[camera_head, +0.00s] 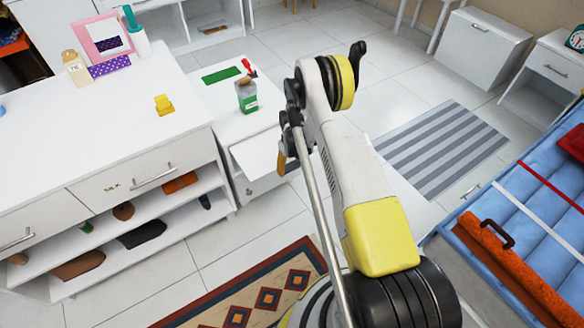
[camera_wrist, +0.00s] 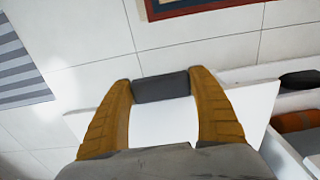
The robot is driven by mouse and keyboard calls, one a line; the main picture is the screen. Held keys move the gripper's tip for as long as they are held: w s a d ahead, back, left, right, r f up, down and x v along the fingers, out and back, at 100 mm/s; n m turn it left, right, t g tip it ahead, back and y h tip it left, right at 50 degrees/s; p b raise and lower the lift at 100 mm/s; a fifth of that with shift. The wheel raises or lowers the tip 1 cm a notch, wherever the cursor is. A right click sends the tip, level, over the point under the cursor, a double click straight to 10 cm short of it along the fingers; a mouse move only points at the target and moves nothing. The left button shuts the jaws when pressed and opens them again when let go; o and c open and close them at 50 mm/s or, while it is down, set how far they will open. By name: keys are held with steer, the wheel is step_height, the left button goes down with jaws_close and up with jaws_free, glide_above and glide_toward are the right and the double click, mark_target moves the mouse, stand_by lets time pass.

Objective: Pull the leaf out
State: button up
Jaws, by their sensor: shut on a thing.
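The leaf (camera_head: 255,154) is a flat white board that sticks out from the front of the small white cabinet (camera_head: 222,101), below its top. In the wrist view the white leaf (camera_wrist: 165,122) lies flat between and beyond my yellow-brown fingers. A dark grey block (camera_wrist: 168,87), which looks like the leaf's handle, sits between the fingertips. My gripper (camera_wrist: 162,86) is shut on this block, with one finger on each side. In the head view my gripper (camera_head: 282,162) is at the leaf's outer edge, mostly hidden by my arm.
A bottle with a green label (camera_head: 246,96) stands on the cabinet top. A drawer unit with open shelves of shoes (camera_head: 140,200) stands at left. A patterned rug (camera_head: 255,290) lies in front. A striped mat (camera_head: 440,150) and a blue bed (camera_head: 530,220) are at right. Tiled floor lies between.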

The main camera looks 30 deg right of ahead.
steer(key=shift+s, duration=0.15)
steer(key=o, duration=1.4)
steer(key=shift+o, duration=0.2)
step_height(320, 180, up, 12)
